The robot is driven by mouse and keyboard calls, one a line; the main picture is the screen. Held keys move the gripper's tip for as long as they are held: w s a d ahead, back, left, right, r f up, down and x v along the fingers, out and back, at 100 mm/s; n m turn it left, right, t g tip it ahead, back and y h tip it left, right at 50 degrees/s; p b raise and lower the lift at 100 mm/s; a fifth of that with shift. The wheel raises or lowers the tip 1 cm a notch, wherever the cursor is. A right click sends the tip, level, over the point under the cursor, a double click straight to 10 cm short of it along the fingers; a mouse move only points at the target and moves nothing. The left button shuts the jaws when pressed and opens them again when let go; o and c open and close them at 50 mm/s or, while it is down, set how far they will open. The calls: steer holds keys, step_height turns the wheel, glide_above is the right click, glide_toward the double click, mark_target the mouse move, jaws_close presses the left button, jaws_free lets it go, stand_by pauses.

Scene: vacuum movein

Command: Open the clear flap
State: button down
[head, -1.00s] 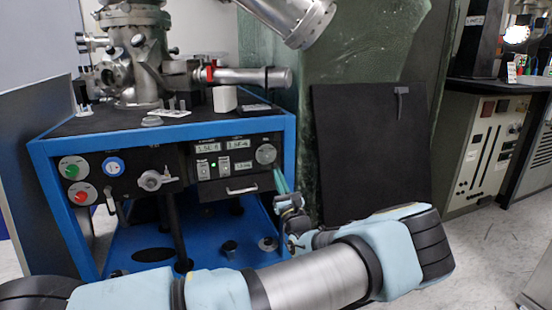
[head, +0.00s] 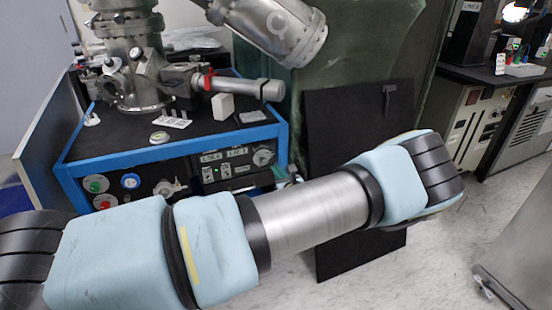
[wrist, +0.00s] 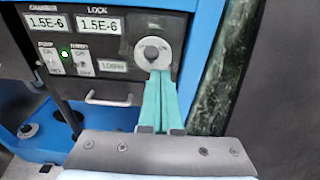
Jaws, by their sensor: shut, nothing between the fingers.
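My gripper (wrist: 160,78) shows in the wrist view with its two teal fingers together and nothing between them. Its tips overlap the lower edge of a round silver knob (wrist: 152,52); I cannot tell whether they touch it. The knob sits at the right of a black control panel (wrist: 105,68) with two lit readouts and switches. I cannot clearly make out a clear flap. In the head view the knob (head: 263,157) shows above my arm, which hides the lower panel and most of the gripper.
The panel is in a blue-framed bench (head: 215,143) carrying metal vacuum chamber parts (head: 140,85). A black board (head: 345,125) stands at its right. A large metal cylinder (head: 275,30) hangs above. Open floor (head: 445,230) lies at the right.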

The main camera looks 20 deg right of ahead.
mark_target(273, 158)
step_height(273, 158, up, 4)
steer(key=g+p, duration=0.1)
steer(key=p, duration=0.2)
steer(key=g+p, duration=0.2)
steer(key=shift+s+f+p, duration=0.15)
steer(key=shift+f+p, duration=0.1)
steer(key=shift+p, duration=0.15)
steer(key=shift+r+p, duration=0.25)
steer(key=shift+p, duration=0.35)
steer(key=shift+r+p, duration=0.15)
steer(key=shift+p, duration=0.2)
steer(key=shift+s+r, duration=0.1)
